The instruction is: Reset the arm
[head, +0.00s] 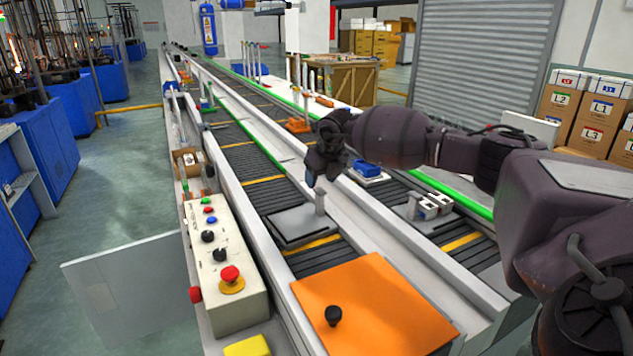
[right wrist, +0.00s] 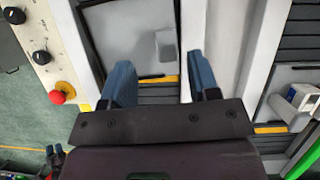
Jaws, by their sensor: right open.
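My right arm reaches in from the right in the head view. The plate (right wrist: 120,40) and the grey block (right wrist: 165,45) lie beyond the fingertips there. My left gripper does not show.
A control box (head: 222,262) with a red emergency button (head: 231,274) stands left of the near conveyor (head: 240,150). An orange panel (head: 375,305) with a black knob (head: 333,315) covers the conveyor's near end. A second conveyor lane to the right carries a fixture with white blocks (head: 430,205).

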